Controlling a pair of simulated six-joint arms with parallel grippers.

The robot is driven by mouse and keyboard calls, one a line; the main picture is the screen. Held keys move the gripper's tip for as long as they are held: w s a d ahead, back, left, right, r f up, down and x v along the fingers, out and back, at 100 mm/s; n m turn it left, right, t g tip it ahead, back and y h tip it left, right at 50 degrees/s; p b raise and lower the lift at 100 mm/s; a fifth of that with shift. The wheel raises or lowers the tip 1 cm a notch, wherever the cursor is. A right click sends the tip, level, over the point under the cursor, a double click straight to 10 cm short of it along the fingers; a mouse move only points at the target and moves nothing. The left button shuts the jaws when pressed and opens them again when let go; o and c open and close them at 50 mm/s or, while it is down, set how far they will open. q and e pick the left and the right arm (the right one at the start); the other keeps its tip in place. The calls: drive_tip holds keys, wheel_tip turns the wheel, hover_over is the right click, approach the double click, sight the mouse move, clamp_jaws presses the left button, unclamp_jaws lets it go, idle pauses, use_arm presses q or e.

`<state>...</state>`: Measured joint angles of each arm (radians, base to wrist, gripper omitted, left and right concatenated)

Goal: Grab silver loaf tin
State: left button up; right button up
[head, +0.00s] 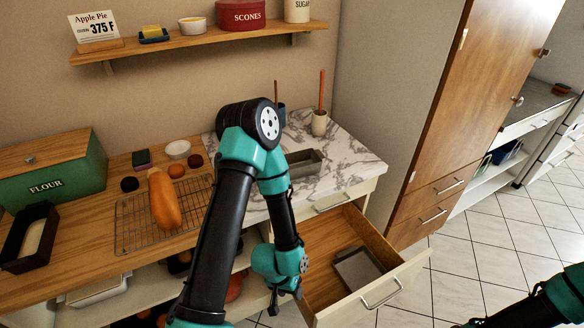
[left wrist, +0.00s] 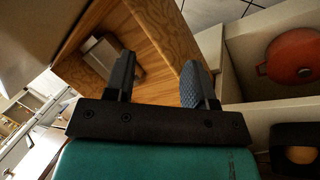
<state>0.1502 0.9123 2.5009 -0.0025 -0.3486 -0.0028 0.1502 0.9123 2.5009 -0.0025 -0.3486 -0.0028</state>
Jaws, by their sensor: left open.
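A silver-grey tin (head: 358,268) lies in the open wooden drawer, toward its right side; it also shows in the left wrist view (left wrist: 101,57), beyond my left finger. A grey loaf-shaped tin (head: 305,163) stands on the marble counter, partly hidden behind my left arm. I cannot tell for certain which one is the silver loaf tin. My left gripper (head: 286,295) is at the drawer's left side, pointing down; in the left wrist view its jaws (left wrist: 155,82) are apart with nothing between them. My right arm shows at the lower right, but its gripper is out of view.
The drawer front (head: 372,292) with its bar handle juts out over the floor. A red pot (left wrist: 294,56) sits on a shelf beside the drawer. On the counter are a wire rack (head: 135,222) with a squash and a dark tin (head: 30,237). The tiled floor at right is clear.

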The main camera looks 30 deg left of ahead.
use_arm(q)
drive_tip(key=o, duration=0.9)
drive_tip(key=shift+w, duration=0.15)
